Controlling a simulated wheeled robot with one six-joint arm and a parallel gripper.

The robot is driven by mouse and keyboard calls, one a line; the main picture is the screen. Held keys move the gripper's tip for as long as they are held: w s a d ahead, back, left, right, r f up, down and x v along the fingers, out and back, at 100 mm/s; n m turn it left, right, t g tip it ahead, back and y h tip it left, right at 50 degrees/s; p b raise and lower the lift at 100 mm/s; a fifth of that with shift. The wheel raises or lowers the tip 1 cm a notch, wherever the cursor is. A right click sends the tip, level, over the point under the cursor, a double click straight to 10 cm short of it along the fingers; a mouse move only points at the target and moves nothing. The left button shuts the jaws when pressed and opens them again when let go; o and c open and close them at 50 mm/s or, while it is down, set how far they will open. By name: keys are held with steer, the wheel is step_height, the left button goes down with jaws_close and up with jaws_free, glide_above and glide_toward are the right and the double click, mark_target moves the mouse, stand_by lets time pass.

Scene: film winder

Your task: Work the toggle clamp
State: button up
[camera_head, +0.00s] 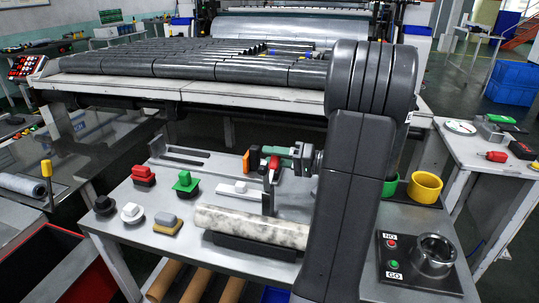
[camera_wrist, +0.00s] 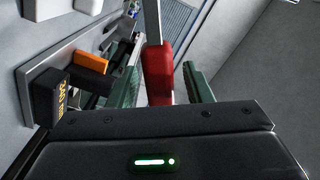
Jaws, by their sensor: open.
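The toggle clamp (camera_head: 268,190) stands upright on the grey bench, behind the speckled roll. Its red handle grip (camera_head: 273,163) is beside my gripper (camera_head: 283,155). In the wrist view the red grip (camera_wrist: 158,78) lies between the two green fingers of my gripper (camera_wrist: 162,62). The fingers are open, with a visible gap on the right side of the grip; on the left the gap is narrow and contact is unclear. A metal bar (camera_wrist: 152,22) runs on from the grip. My arm hides part of the clamp's right side in the head view.
An orange block (camera_head: 250,160) on a dark part is close left of the clamp; it also shows in the wrist view (camera_wrist: 90,62). A speckled roll (camera_head: 250,225) lies in front. Colored knobs stand left. A yellow ring (camera_head: 425,187) and a NG/GO button panel (camera_head: 415,268) are right.

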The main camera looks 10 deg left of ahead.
steer(key=shift+a, duration=0.75)
jaws_close()
